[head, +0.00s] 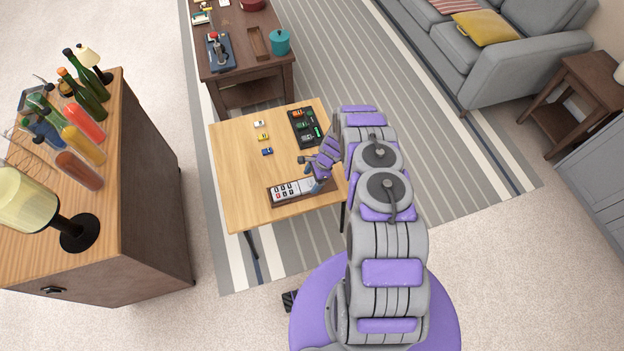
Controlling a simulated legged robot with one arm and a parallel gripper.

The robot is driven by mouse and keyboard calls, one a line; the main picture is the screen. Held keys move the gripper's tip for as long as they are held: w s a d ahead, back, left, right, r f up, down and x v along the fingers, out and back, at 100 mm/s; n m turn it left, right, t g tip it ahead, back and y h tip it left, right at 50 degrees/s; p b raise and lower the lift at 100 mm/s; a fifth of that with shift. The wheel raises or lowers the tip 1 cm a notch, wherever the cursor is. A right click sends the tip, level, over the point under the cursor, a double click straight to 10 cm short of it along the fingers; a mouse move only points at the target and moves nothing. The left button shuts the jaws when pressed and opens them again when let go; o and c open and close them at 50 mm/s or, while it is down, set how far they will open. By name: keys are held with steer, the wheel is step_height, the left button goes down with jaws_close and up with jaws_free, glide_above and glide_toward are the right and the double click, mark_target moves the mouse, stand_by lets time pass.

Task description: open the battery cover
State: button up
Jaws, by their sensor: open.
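A light grey remote-like device (292,190) with dark and red buttons lies on a dark brown base at the front of the light wooden table (238,185). No battery cover can be made out on it from here. My gripper (308,168) is at the right part of the table, just above and beside the device's right end. It is open. My arm and gripper hide part of the table there, and I cannot tell whether a finger touches the device.
Small toy cars (263,137) and a black tray (293,125) holding more cars are on the table. A bar cabinet with bottles (86,122) and a lamp (75,233) stands left. A dark table (225,72) is behind; a sofa (505,75) is back right. Carpet at front right is clear.

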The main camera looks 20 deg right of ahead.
steer(key=shift+c, duration=0.5)
steer(key=c, duration=1.4)
steer(key=shift+d+b, duration=0.35)
steer(key=shift+d, duration=2.2)
steer(key=shift+c, duration=0.2)
steer(key=o, duration=1.5)
steer(key=shift+o, duration=0.2)
